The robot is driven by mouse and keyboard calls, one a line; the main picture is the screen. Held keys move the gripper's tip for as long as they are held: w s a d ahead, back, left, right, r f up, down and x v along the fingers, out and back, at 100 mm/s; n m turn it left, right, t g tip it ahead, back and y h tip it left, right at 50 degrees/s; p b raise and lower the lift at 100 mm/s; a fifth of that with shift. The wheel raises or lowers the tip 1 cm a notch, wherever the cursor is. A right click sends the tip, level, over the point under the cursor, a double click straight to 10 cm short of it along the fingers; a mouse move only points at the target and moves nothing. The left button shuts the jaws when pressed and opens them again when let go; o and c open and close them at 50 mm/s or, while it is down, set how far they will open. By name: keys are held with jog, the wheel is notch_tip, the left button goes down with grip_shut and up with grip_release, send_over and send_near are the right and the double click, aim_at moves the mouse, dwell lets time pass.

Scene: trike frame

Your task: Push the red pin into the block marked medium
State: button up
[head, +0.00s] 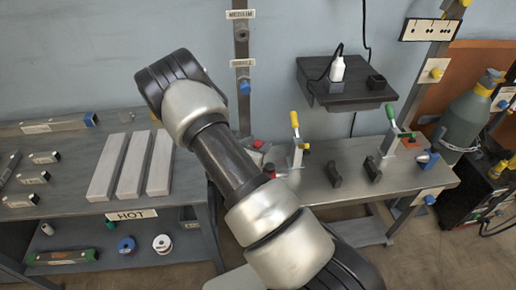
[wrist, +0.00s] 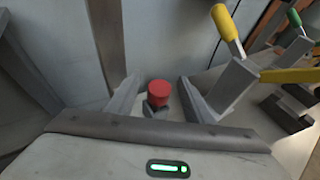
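The red pin (wrist: 158,92) stands between the two fingers of my gripper (wrist: 160,98) in the wrist view, with its lower part in a dark base. The fingers are open, with a visible gap on each side of the pin. In the head view my arm mostly hides the gripper.
A second labelled block with a blue pin (head: 244,87) sits lower on the post. A yellow-handled clamp (head: 296,140) and a green-handled clamp (head: 391,130) stand on the right bench (head: 330,192). A dark shelf (head: 345,93) juts from the wall.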

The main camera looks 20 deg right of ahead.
jog(key=c, duration=1)
notch_tip(320, 180, up, 10)
jog(key=shift+p, duration=1.25)
jog(key=shift+r, duration=0.2)
notch_tip(320, 180, up, 5)
jog(key=p, duration=0.4)
send_over(258, 143)
jog(key=shift+s, duration=0.1)
